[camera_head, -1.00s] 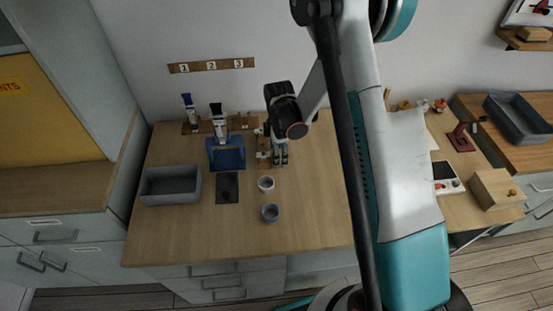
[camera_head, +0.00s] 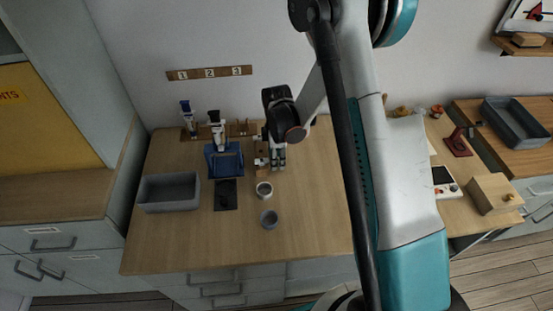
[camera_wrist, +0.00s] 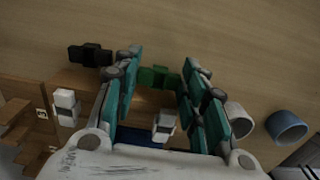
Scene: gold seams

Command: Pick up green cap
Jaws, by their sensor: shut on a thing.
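The green cap (camera_wrist: 158,77) shows in the wrist view between the teal fingers of my gripper (camera_wrist: 161,66). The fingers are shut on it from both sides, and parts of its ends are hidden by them. In the head view my gripper (camera_head: 277,160) points down over the back of the wooden table, near a small wooden block. The cap cannot be made out there. Whether the cap is clear of what is under it cannot be told.
A grey bin (camera_head: 168,206), a blue stand (camera_head: 225,162) and a dark mat (camera_head: 225,202) are left of my gripper. Two small cups, one (camera_head: 264,190) behind the other (camera_head: 269,219), stand in front. A black piece (camera_wrist: 90,55) lies beside the fingers. The table's front right is clear.

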